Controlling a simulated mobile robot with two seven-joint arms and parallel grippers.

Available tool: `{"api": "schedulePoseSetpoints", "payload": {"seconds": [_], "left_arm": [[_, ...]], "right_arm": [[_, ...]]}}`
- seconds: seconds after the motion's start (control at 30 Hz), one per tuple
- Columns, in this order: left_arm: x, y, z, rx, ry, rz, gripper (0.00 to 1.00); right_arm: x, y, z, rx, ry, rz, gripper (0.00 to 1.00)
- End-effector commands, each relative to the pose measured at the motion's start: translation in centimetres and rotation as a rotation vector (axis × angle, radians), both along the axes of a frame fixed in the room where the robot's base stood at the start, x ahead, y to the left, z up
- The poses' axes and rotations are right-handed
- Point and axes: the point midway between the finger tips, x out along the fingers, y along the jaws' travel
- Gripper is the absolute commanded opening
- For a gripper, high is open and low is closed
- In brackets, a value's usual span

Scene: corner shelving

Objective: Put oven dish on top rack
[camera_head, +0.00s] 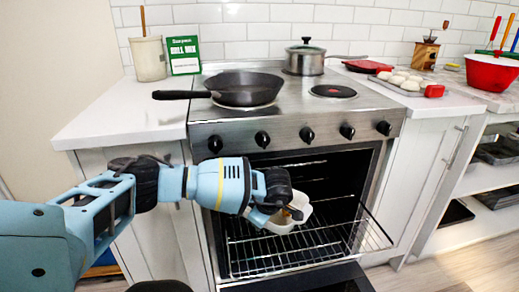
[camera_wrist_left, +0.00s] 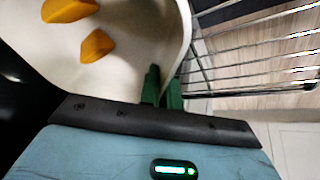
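The white oven dish (camera_head: 296,219) is in front of the open oven, at the end of my left arm and above the pulled-out lower rack (camera_head: 350,243). In the left wrist view the dish (camera_wrist_left: 140,45) holds orange pieces (camera_wrist_left: 97,45). My left gripper (camera_wrist_left: 162,88) has its green fingers close together at the dish's rim and appears shut on it. In the head view the gripper (camera_head: 290,205) partly hides the dish. A higher rack (camera_head: 303,163) shows inside the oven. I cannot tell whether the dish touches the lower rack. My right gripper is not in view.
The oven door (camera_head: 325,279) is folded down at the bottom. The stove top holds a frying pan (camera_head: 248,87) and a pot (camera_head: 304,60). The counter at right carries a tray (camera_head: 408,83) and a red bowl (camera_head: 491,72). The left counter's front (camera_head: 120,120) is clear.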

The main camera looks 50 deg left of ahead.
Motion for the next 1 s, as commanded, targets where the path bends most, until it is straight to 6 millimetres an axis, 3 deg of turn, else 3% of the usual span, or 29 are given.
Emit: {"api": "schedulePoseSetpoints", "payload": {"seconds": [0.07, 0.1, 0.23, 0.63, 1.0], "left_arm": [[0.1, 0.0, 0.3, 0.001, -0.007, 0.0, 0.0], [0.0, 0.0, 0.0, 0.0, 0.001, -0.001, 0.1], [0.0, 0.0, 0.0, 0.0, 0.001, -0.001, 0.26], [0.0, -0.4, 0.8, -0.001, -0.001, -0.001, 0.26], [-0.2, -3.2, 7.1, -0.001, -0.004, -0.004, 0.26]], "right_arm": [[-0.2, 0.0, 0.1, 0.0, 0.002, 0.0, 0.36], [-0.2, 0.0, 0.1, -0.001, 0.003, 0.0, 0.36], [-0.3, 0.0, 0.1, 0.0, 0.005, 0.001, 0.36], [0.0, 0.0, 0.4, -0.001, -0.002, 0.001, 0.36], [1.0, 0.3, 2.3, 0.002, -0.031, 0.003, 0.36]]}}
